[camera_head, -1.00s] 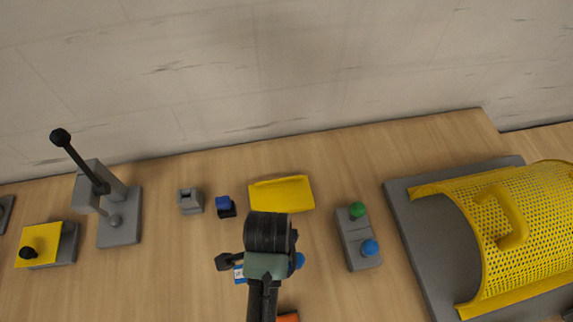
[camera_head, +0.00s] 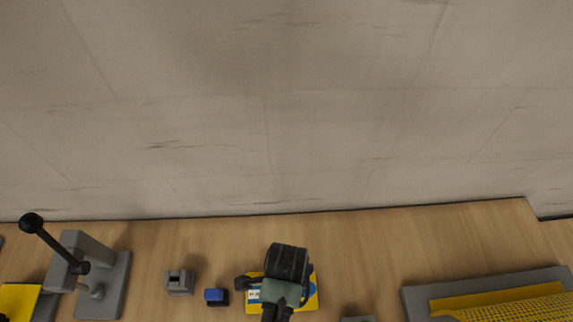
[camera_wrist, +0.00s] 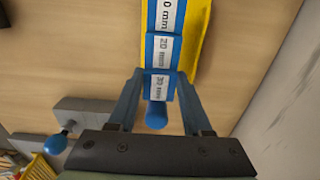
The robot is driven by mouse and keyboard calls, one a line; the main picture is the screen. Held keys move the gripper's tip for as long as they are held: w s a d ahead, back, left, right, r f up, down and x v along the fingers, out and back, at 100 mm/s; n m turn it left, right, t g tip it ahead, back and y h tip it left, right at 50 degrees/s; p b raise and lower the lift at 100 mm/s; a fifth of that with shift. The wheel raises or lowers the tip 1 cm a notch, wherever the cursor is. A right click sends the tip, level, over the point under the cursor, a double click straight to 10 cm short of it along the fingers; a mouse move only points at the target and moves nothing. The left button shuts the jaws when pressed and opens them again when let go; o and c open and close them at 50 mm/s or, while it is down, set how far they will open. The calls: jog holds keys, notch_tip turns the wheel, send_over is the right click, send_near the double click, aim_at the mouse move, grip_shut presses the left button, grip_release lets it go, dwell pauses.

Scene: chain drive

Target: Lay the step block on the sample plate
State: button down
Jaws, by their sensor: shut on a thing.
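The step block (camera_wrist: 160,52) is blue with white labels, two of them reading "20 mm" and "30 mm" in the wrist view. My gripper (camera_wrist: 158,95) is shut on its blue end, with a finger on either side. The yellow sample plate (camera_wrist: 198,35) shows beside and beyond the block in the wrist view. In the head view my gripper (camera_head: 280,290) is over the plate (camera_head: 308,302) and hides much of it. A white label of the block (camera_head: 253,295) shows at the gripper's left. Whether block and plate touch, I cannot tell.
A small blue and black block (camera_head: 216,297) and a grey slotted block (camera_head: 180,282) stand left of the plate. A grey lever press (camera_head: 95,275) is further left. A grey base with a yellow mesh guard (camera_head: 510,303) is at right. The wall runs along the back.

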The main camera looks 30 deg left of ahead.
jog(key=shift+f, duration=2.55)
jog(key=shift+f, duration=0.2)
jog(key=shift+c, duration=1.7)
grip_release()
jog(key=shift+r, duration=0.15)
notch_tip(320, 180, up, 12)
jog(key=shift+r, duration=0.1)
jog(key=shift+w, duration=0.1)
